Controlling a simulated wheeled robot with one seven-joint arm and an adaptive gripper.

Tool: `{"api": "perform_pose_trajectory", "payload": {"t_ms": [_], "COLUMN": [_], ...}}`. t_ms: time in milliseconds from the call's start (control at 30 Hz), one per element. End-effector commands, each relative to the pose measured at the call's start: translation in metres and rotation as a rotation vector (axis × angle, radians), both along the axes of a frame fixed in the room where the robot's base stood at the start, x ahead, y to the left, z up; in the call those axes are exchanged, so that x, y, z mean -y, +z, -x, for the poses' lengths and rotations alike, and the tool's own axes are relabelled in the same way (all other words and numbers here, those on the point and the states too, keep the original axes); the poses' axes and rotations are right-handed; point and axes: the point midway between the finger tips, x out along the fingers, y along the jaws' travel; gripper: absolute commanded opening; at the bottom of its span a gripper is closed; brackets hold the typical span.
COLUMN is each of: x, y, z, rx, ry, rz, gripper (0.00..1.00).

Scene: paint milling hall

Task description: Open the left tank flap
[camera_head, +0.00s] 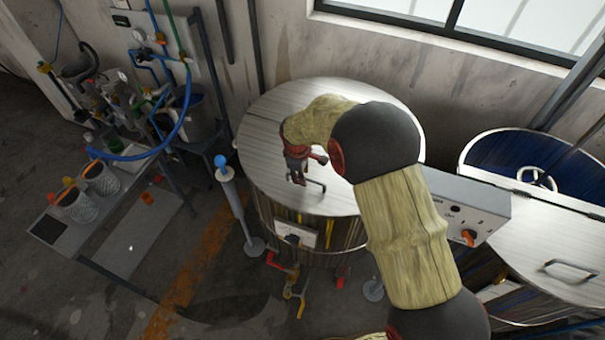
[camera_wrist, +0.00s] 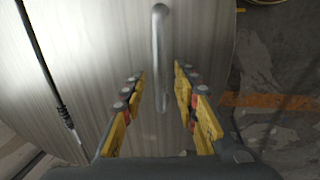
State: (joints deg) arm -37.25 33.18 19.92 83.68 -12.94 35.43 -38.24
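The left tank (camera_head: 265,125) has a round brushed-metal lid, closed as far as I can see. My arm covers part of it. A bar handle (camera_head: 318,185) sits on the front part of its flap, and my gripper (camera_head: 300,172) is right at it, pointing down. In the wrist view the handle (camera_wrist: 160,30) runs lengthwise between the two yellow-padded fingers. My gripper (camera_wrist: 160,72) is open there, with a gap on both sides of the bar. A dark hinge line (camera_wrist: 48,80) crosses the lid at left in that view.
A second tank (camera_head: 530,225) at right has a blue interior showing and a handled flap (camera_head: 545,250). A grey control box (camera_head: 465,208) stands between the tanks. A post with a blue ball (camera_head: 232,200) and a side table (camera_head: 120,240) with cups are at left.

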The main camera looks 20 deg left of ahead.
Motion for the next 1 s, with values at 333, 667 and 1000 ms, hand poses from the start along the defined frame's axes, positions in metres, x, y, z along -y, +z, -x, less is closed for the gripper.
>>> {"api": "perform_pose_trajectory", "payload": {"t_ms": [333, 667, 1000], "x": [0.0002, 0.0003, 0.0002], "y": [-0.0002, -0.0001, 0.0], "z": [0.0001, 0.0001, 0.0001], "rx": [0.0, 0.0, 0.0], "ry": [0.0, 0.0, 0.0], "rz": [0.0, 0.001, 0.0], "gripper": [0.2, 0.02, 0.0]}}
